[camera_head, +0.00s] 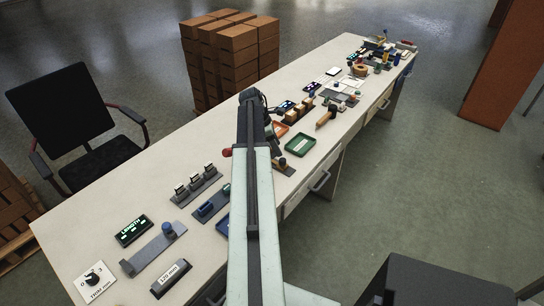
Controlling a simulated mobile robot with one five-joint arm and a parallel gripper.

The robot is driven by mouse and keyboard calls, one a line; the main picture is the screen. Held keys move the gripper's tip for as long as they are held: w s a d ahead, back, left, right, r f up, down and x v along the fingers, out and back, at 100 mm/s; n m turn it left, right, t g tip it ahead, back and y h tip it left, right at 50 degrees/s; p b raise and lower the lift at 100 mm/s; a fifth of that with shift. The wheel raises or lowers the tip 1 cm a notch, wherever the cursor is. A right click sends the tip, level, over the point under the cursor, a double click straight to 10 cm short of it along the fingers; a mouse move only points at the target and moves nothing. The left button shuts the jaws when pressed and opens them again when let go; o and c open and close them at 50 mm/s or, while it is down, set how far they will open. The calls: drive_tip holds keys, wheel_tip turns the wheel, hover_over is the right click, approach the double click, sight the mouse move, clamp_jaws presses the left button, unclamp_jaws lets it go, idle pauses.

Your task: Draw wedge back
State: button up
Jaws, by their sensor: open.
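My arm reaches forward over the long table (185,155), and the dark end with my gripper (262,106) is small and far from the camera. I see nothing held in it, and its fingertips are hard to make out. I cannot surely tell which thing is the wedge. A tan wooden piece (326,118) lies tilted on the table to the right of my gripper. A grey block with a yellow and dark part (281,164) stands near the table's front edge. My arm hides part of the table.
A green tray (300,145) and an orange tray (280,129) lie right of my arm. A blue slider fixture (211,206), a grey rail with a blue knob (153,249) and a lit display (133,231) are on the left.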

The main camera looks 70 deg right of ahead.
sight(282, 160)
drive_tip(key=b+x, duration=0.7)
drive_tip(key=shift+w+f, duration=0.3)
drive_tip(key=shift+f, duration=0.2)
drive_tip(key=shift+r, duration=0.15)
clamp_jaws()
idle(0.8)
